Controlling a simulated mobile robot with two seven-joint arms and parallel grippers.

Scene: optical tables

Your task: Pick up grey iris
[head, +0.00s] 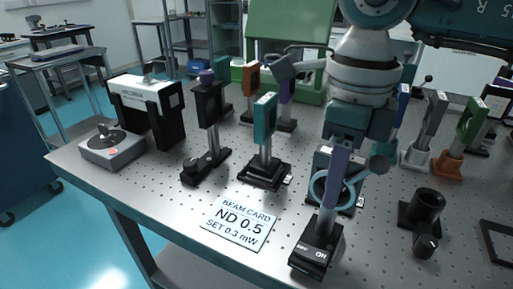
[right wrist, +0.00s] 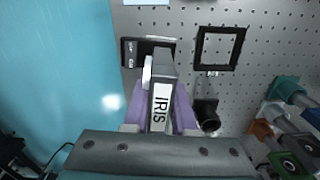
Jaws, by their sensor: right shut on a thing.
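The grey iris (right wrist: 162,85), labelled IRIS, is between the two purple fingers of my right gripper (right wrist: 160,112) in the right wrist view. The gripper is shut on it. In the head view my right gripper (head: 332,195) comes down from above at the right of centre, and its purple finger hides most of the iris. Below it shows a black base (head: 317,246) marked OFF and ON, at the table's front edge. I cannot tell whether that base touches the table. My left gripper is not in view.
A beam card (head: 240,222) lies left of the base. A teal mount (head: 264,120) and a black mount (head: 209,105) stand behind. A black holder (head: 427,208), a black square frame (head: 497,243) and an orange-based green mount (head: 468,125) are at the right.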

